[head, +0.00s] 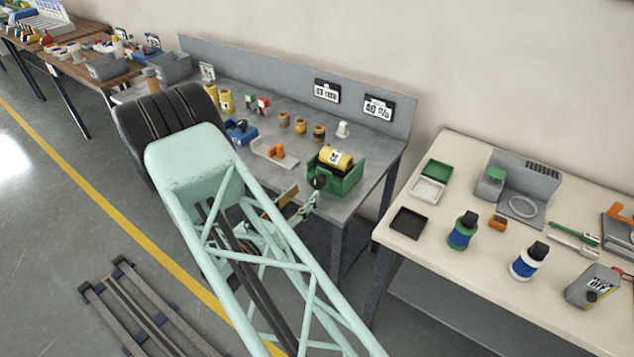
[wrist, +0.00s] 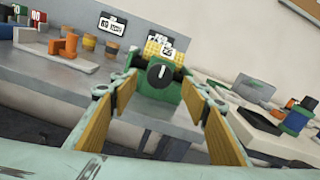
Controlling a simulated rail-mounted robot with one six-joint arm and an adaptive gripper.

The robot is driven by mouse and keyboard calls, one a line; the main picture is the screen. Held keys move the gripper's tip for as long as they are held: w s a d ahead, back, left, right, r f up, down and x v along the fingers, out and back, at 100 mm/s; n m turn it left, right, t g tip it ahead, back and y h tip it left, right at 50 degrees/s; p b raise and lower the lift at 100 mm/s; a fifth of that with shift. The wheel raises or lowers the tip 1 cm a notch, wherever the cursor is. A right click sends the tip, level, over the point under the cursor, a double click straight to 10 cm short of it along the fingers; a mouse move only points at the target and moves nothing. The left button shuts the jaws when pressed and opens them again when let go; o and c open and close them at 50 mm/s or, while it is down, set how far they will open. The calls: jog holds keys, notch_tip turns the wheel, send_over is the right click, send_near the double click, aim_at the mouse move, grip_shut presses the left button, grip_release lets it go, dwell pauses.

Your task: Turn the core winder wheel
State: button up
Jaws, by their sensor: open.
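The core winder is a green cradle (head: 349,181) with a yellow roll (head: 335,158) on top, near the right end of the grey bench. Its dark round wheel (head: 319,182) faces my gripper. In the wrist view the wheel (wrist: 160,75) shows with a light mark on it, and the green cradle (wrist: 152,107) is behind it. My gripper (wrist: 165,88) is open, its two yellow-padded fingers framing the wheel from left and right. In the head view my gripper (head: 302,198) is by the bench's front edge, close to the wheel; exact contact cannot be told.
An orange-and-white tool (head: 275,151) lies left of the winder, with small spools (head: 300,125) behind. A cream table (head: 450,260) with bottles and trays stands to the right, across a gap. Signs (head: 378,107) hang on the bench's back panel.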

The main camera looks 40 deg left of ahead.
aim_at(314, 184)
jog(key=shift+w+a, duration=0.15)
jog(key=shift+w, duration=3.9)
jog(key=c, duration=0.9)
jog(key=shift+n, duration=0.4)
jog(key=n, duration=0.5)
jog(key=shift+a, duration=0.1)
jog(key=n+p, duration=0.1)
jog(key=n, duration=0.5)
jog(key=shift+a+f, duration=0.1)
jog(key=shift+f, duration=0.05)
